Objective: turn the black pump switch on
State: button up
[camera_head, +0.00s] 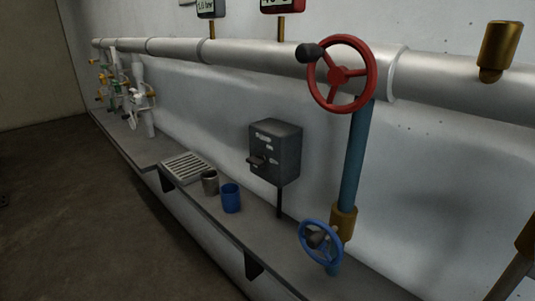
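A dark grey switch box (276,150) is mounted at the wall above the shelf, in the middle of the head view. A black switch handle (257,161) sticks out of its front face, toward the left. Small pale labels show on the front, too small to read. I cannot tell from this view whether the handle is at on or off. My gripper is not in view, and nothing touches the box or the handle.
A red handwheel (340,75) and a blue handwheel (316,240) stand right of the box. A blue cup (231,198), a metal cup (210,183) and a slotted tray (187,167) rest on the shelf (140,152). A large pipe (245,52) runs above. The floor at left is clear.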

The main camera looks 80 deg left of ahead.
aim_at(259, 162)
jog(key=u, duration=0.15)
jog(key=i, duration=0.2)
jog(key=u, duration=2.55)
jog(key=k, duration=0.95)
jog(key=u, duration=0.2)
jog(key=i, duration=0.95)
jog(key=z, duration=0.25)
jog(key=k, duration=0.3)
jog(key=u, duration=0.1)
